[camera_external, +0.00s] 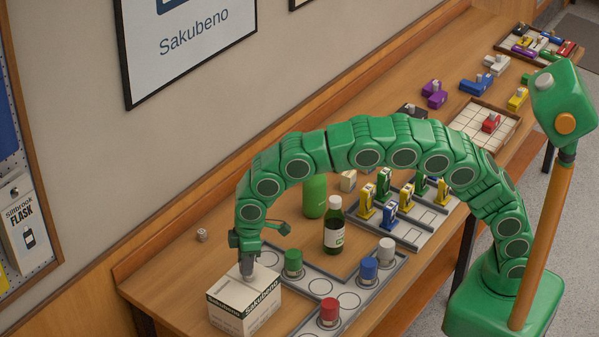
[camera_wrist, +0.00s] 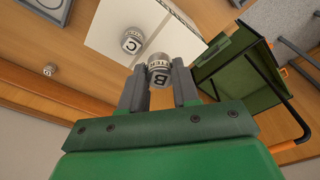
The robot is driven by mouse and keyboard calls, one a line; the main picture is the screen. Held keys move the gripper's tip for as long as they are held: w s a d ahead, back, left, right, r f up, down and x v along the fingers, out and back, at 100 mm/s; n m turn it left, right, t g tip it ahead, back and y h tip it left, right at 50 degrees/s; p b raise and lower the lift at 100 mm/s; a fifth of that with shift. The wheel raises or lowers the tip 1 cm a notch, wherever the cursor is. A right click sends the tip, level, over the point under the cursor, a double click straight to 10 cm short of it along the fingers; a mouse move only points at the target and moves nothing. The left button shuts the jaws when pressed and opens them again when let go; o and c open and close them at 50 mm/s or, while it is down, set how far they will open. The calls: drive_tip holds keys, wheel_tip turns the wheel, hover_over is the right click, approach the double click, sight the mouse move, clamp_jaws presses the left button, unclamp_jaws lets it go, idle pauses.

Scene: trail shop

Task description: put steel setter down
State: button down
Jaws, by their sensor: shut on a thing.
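My gripper (camera_wrist: 160,88) is shut on a steel setter (camera_wrist: 158,72), a short silver cylinder with a knurled band and the letter B. In the external view my gripper (camera_external: 247,258) points down over the white Sakubeno box (camera_external: 229,313) at the front left of the bench. I cannot tell whether the held setter touches the box top. A similar silver piece marked C (camera_wrist: 131,42) shows against the white box in the wrist view. My gripper largely hides this spot in the external view.
A small silver piece (camera_external: 202,234) sits on the bench near the wall. A grey circle-marked tray (camera_external: 341,280) beside the box holds green, blue, white and red cylinders. A dark green bottle (camera_external: 334,232) and a green flask (camera_external: 314,196) stand behind. Bench left of the box is clear.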

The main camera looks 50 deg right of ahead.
sight(236, 289)
drive_tip(key=shift+w+a+f, duration=0.25)
drive_tip(key=shift+w+f, duration=0.1)
drive_tip(key=shift+f, duration=0.2)
drive_tip(key=shift+w+a+f, duration=0.3)
drive_tip(key=shift+f, duration=0.25)
drive_tip(key=shift+w+a+f, duration=0.25)
drive_tip(key=shift+w+f, duration=0.1)
drive_tip(key=shift+f, duration=1.6)
drive_tip(key=c, duration=0.8)
unclamp_jaws()
drive_tip(key=shift+f, duration=0.1)
drive_tip(key=r, duration=0.8)
drive_tip(key=s+d+r, duration=0.1)
drive_tip(key=r, duration=0.3)
drive_tip(key=shift+r, duration=0.1)
